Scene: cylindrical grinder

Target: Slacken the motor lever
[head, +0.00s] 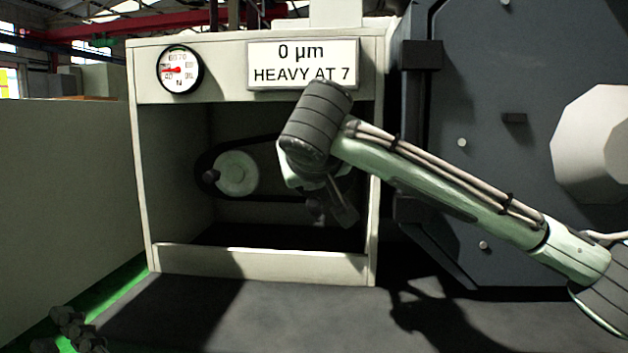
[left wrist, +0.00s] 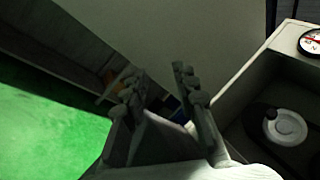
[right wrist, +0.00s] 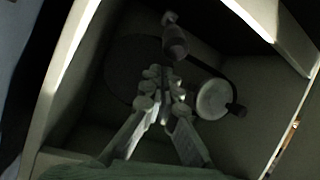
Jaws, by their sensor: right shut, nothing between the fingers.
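A dark round-ended lever knob (right wrist: 175,42) shows in the right wrist view just beyond my right fingertips. I take it for the motor lever, and a dim knob (head: 315,207) in the head view looks like the same part. My right gripper (right wrist: 160,78) is shut and empty inside the cabinet; whether it touches the knob I cannot tell. In the head view the right gripper (head: 345,213) is partly hidden by its wrist. My left gripper (left wrist: 157,80) is open and empty, outside the cabinet; its fingers show at the lower left of the head view (head: 75,328).
The open cabinet (head: 262,264) has side walls and a front lip. Inside, a pale pulley (head: 238,174) with a dark knob carries a belt (head: 262,198). Above are a dial gauge (head: 180,70) and a sign (head: 302,64) reading "0 µm HEAVY AT 7". A dark machine stands right.

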